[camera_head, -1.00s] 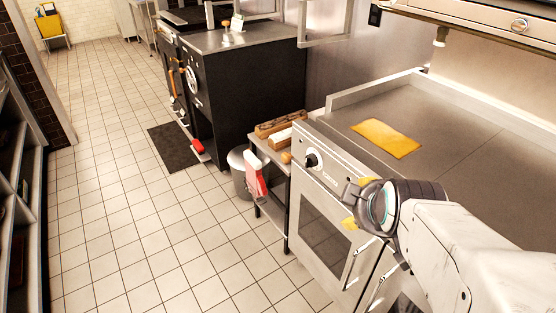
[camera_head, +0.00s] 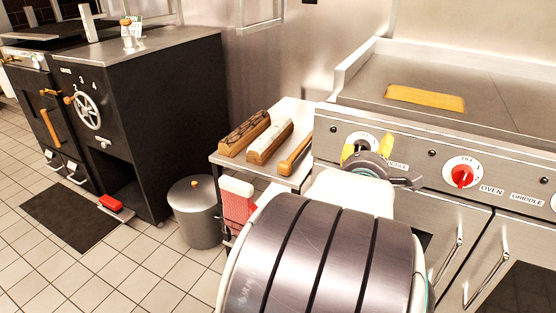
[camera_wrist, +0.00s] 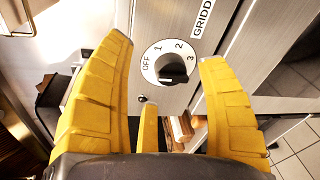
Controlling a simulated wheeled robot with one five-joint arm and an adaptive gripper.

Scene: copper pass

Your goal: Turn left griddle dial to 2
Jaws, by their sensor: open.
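The left griddle dial (camera_head: 364,138) is on the left end of the stove front, partly hidden by my gripper in the head view. In the wrist view, the dial (camera_wrist: 173,72) has a white ring marked OFF, 1, 2, 3 and a black knob. I cannot tell which mark the knob points at. My gripper (camera_head: 367,149) is open in front of the dial, its yellow fingers on either side of it. In the wrist view, the gripper's fingers (camera_wrist: 166,52) are spread wide around the dial, with no visible contact on the knob.
A red oven dial (camera_head: 462,175) is to the right on the same panel. A side table (camera_head: 290,112) with wooden-handled tools stands left of the stove. A grey bin (camera_head: 195,215) is on the floor below. A yellow sheet (camera_head: 426,98) lies on the griddle.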

